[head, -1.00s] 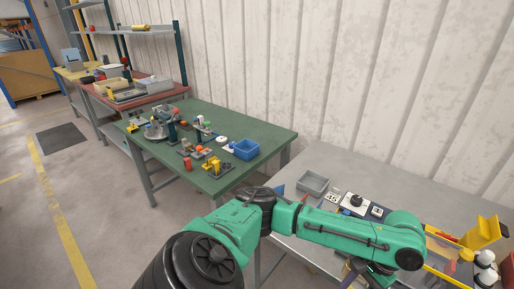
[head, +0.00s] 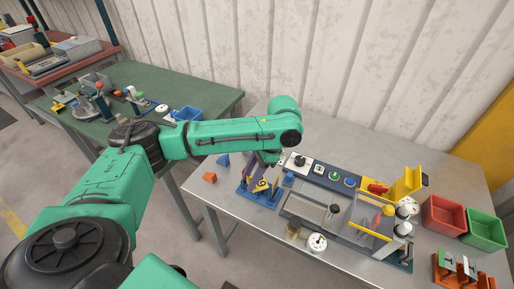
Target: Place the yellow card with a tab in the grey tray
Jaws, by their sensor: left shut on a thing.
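My left gripper (head: 268,172) points down over the left part of the metal table, below the green arm. It is shut on the yellow card (head: 261,185), which shows small, with a dark mark on it. The card is at the blue rack (head: 245,197) that has purple parts; I cannot tell whether it touches the rack. The card's tab is too small to make out. The grey tray is not visible; my left arm covers the back left of the table. My right gripper is not in view.
A panel bender (head: 318,208) with a yellow bracket (head: 405,185) fills the middle of the table (head: 330,130). A red bin (head: 443,215) and a green bin (head: 486,230) stand at the right. An orange block (head: 210,177) lies at the left edge. The back of the table is clear.

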